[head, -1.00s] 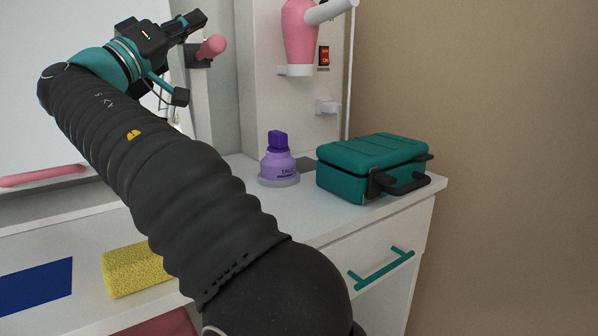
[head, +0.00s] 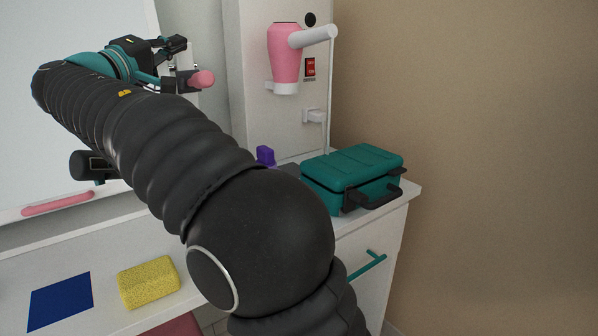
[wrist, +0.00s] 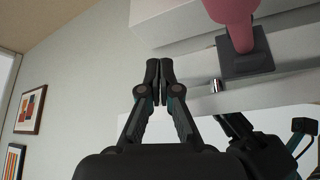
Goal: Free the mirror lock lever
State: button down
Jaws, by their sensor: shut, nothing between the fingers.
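The mirror lock lever has a pink rounded grip (head: 203,79) on a dark mount on the pale post beside the mirror panel (head: 70,150). In the wrist view the pink grip (wrist: 236,22) and its dark square plate (wrist: 245,57) are at the upper right. My gripper (head: 180,43) is up and left of the lever in the head view. In the wrist view my gripper (wrist: 159,68) has its fingertips together, empty, left of the plate with a gap in the picture. Whether it touches anything is not visible.
A pink hair dryer (head: 285,55) hangs on the right post. A teal case (head: 350,168) and a purple-topped bottle (head: 265,155), mostly hidden by my arm, stand on the counter. A yellow sponge (head: 148,282) and blue patch (head: 60,300) are in front. A pink bar (head: 58,204) runs under the mirror.

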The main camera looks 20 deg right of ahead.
aim_at(195, 75)
jog(key=b+v, duration=0.1)
jog(key=v, duration=0.8)
jog(key=shift+n+g+y, duration=0.3)
jog(key=shift+g+y, duration=0.5)
jog(key=d+f, duration=0.1)
jog(key=d, duration=0.1)
jog(key=d+f, duration=0.1)
jog(key=d, duration=0.1)
jog(key=d+f, duration=0.1)
jog(key=d, duration=0.1)
jog(key=shift+s+d+f, duration=0.1)
jog(key=shift+d+f, duration=0.15)
jog(key=shift+f, duration=0.1)
jog(key=s+d+f+g+y, duration=0.2)
jog(key=d+f, duration=0.3)
jog(key=d, duration=0.6)
jog(key=s+d+f+m+g+y+p, duration=0.1)
jog(key=s+d+f+g+y, duration=0.1)
jog(key=s+f, duration=0.6)
jog(key=s+d+f+g+y+p, duration=0.1)
jog(key=s+d+f+g+y, duration=0.2)
jog(key=s+f, duration=0.5)
jog(key=shift+s+d+f+m+y, duration=0.2)
jog(key=shift+d+f+m+y, duration=0.35)
jog(key=shift+d, duration=0.65)
